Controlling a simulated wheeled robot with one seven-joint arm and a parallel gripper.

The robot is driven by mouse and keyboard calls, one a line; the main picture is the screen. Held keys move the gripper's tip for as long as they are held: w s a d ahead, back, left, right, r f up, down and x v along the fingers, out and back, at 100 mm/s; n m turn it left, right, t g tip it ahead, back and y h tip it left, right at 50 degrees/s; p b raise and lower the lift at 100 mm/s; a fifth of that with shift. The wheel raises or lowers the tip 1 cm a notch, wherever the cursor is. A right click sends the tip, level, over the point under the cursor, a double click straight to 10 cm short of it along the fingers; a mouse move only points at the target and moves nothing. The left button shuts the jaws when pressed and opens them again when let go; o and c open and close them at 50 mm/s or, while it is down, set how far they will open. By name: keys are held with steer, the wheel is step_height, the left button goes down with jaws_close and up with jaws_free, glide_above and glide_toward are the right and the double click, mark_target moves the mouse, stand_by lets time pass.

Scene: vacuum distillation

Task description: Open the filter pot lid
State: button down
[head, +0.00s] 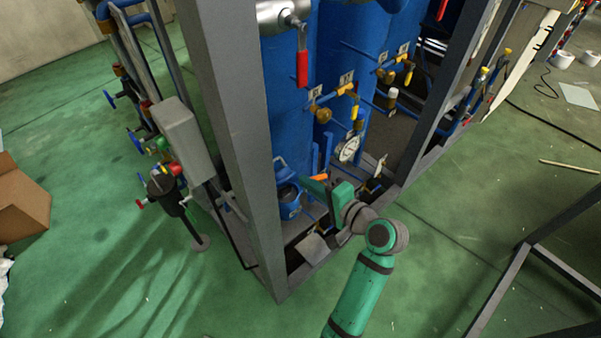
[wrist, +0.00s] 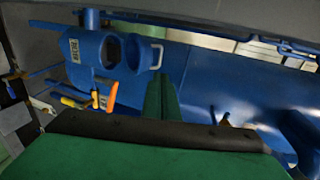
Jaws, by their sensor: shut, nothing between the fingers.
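The blue filter pot (head: 290,203) stands low inside the grey frame in the head view. Its lid (head: 281,167) appears tipped up at the pot's back, with a dark opening below it. In the wrist view the pot (wrist: 78,50) lies sideways at upper left. Its dark mouth shows, and the lid (wrist: 146,57) with a pale handle stands away from the mouth. My green gripper (head: 314,185) is just right of the pot in the head view. Its fingers (wrist: 168,83) are together and empty, apart from the lid in the wrist view.
Grey posts (head: 235,140) of the frame stand close left of the pot. Large blue tanks (head: 290,100) rise behind it. A gauge (head: 348,149), yellow-handled valves (head: 347,88) and thin pipes crowd the right side. Green floor (head: 430,280) is open in front.

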mark_target(280, 170)
steer(key=x, duration=1.1)
steer(key=shift+a, duration=0.35)
steer(key=shift+w+a+f, duration=0.3)
steer(key=shift+w+a, duration=0.05)
steer(key=shift+w, duration=0.25)
steer(key=shift+a, duration=0.15)
